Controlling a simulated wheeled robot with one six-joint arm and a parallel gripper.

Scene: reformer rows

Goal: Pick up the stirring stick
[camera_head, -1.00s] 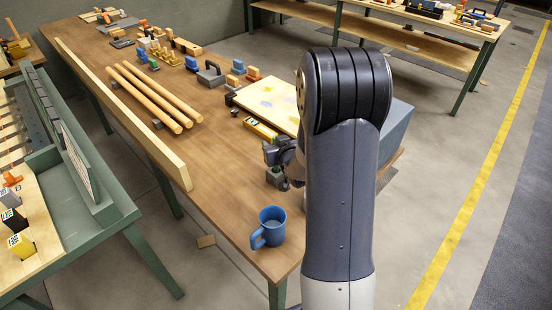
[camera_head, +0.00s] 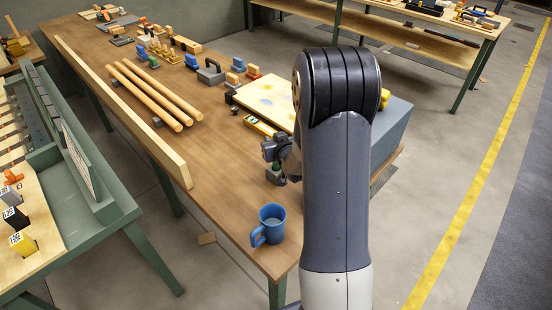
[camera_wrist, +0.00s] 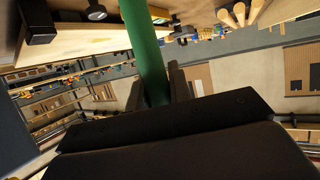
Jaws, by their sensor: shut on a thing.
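The stirring stick appears as a green rod (camera_wrist: 145,45) that runs from the top of the wrist view down between my fingers. My gripper (camera_wrist: 158,88) is shut on it, with one dark finger on each side. A little green shows there at the fingers. I cannot tell in the head view whether the stick's end touches anything.
A blue mug (camera_head: 270,226) stands at the near end of the wooden workbench (camera_head: 215,165). A yellow level (camera_head: 260,127) and a pale board (camera_head: 268,102) lie beyond my gripper. Three wooden rods (camera_head: 150,92) lie to the left. The bench between rods and mug is clear.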

